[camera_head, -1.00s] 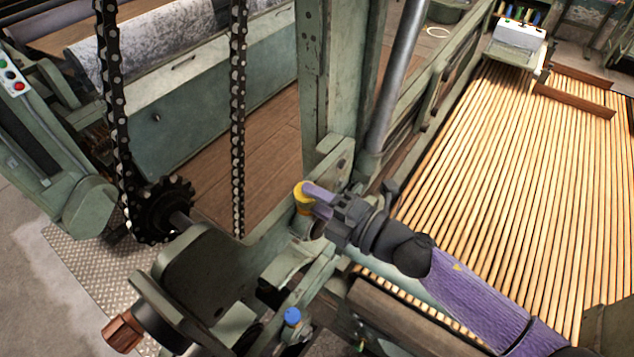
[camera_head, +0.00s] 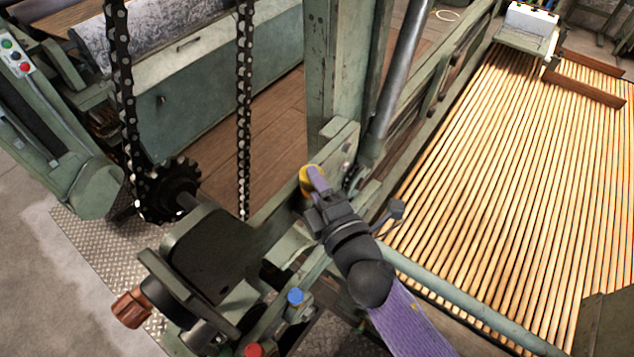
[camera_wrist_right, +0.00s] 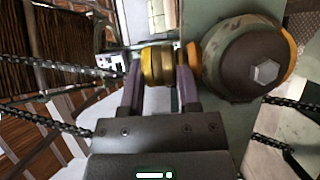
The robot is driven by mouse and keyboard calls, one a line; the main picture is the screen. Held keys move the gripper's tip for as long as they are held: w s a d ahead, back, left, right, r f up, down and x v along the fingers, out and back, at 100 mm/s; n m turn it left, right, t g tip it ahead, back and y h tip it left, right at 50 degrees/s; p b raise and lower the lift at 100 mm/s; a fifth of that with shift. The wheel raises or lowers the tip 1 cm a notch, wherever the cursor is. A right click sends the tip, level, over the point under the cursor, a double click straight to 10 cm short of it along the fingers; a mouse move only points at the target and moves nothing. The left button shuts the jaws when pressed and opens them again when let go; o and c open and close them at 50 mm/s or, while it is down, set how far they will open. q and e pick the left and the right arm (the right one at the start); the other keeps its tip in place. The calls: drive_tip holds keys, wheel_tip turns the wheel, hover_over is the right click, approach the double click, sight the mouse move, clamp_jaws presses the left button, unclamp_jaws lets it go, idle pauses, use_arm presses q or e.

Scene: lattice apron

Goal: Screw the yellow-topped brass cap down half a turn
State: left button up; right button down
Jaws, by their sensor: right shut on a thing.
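The yellow-topped brass cap (camera_head: 306,182) is by the green frame at the foot of the upright post, partly hidden by my purple fingers. In the right wrist view the cap (camera_wrist_right: 157,66) shows as a ridged brass and yellow piece between the two fingers. My right gripper (camera_head: 318,182) is shut on it, and its arm comes in from the bottom right. The gripper also shows in the right wrist view (camera_wrist_right: 160,80). The cap's seat and thread are hidden. My left gripper is not in view.
A blue cap (camera_head: 295,297) and a red cap (camera_head: 253,350) sit on the near machine frame. A chain (camera_head: 243,120) and sprocket (camera_head: 168,188) are to the left. A slatted bed (camera_head: 520,180) spreads at right. In the wrist view a large bolted round part (camera_wrist_right: 250,60) is close beside the cap.

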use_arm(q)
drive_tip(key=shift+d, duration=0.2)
use_arm(e)
drive_tip(key=c, duration=0.6)
unclamp_jaws()
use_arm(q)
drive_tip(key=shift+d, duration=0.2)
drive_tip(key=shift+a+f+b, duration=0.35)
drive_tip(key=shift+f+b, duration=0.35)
use_arm(e)
drive_tip(key=v, duration=1)
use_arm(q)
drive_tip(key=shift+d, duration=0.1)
